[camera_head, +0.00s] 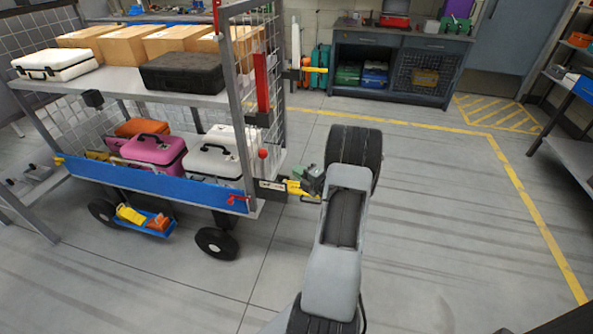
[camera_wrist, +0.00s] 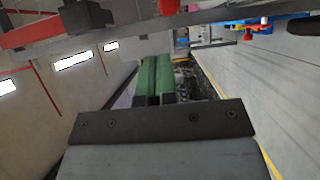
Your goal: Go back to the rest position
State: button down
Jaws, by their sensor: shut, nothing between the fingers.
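My gripper (camera_wrist: 154,78) shows in the wrist view as two green fingers side by side, closed together with nothing between them. In the head view my gripper (camera_head: 311,180) is small and partly hidden by my own arm. It is close to the right end of the cart (camera_head: 225,198), beside its lower corner. I cannot tell whether it touches the cart.
The cart carries a black case (camera_head: 184,72), a white case (camera_head: 55,64), a pink case (camera_head: 153,150) and cardboard boxes (camera_head: 122,46). A workbench (camera_head: 398,65) stands at the back. A shelf (camera_head: 570,150) stands at the right. Floor between is clear.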

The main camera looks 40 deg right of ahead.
dwell(0.5)
jog(key=s+a+f+n+g+y, duration=0.4)
jog(key=a+n, duration=0.3)
jog(key=n, duration=0.6)
jog(key=s+a+r+n+g+y+p, duration=0.3)
jog(key=a+r+n+g, duration=0.2)
jog(key=a+n+g, duration=0.5)
jog(key=s+a+r+n+h+p, duration=0.3)
jog(key=a+r+n+p, duration=0.1)
jog(key=r+n, duration=0.5)
jog(key=s+a+r+n+h+p, duration=0.3)
jog(key=a+r+n+p, duration=0.1)
jog(key=r+n, duration=0.5)
jog(key=s+a+r+n+h+p, duration=0.3)
jog(key=a+r+n+p, duration=0.2)
jog(key=r+n, duration=0.4)
jog(key=a+n, duration=0.1)
jog(key=n, duration=0.1)
jog(key=shift+a+r+n, duration=0.2)
jog(key=shift+r+n, duration=0.1)
jog(key=shift+n, duration=0.1)
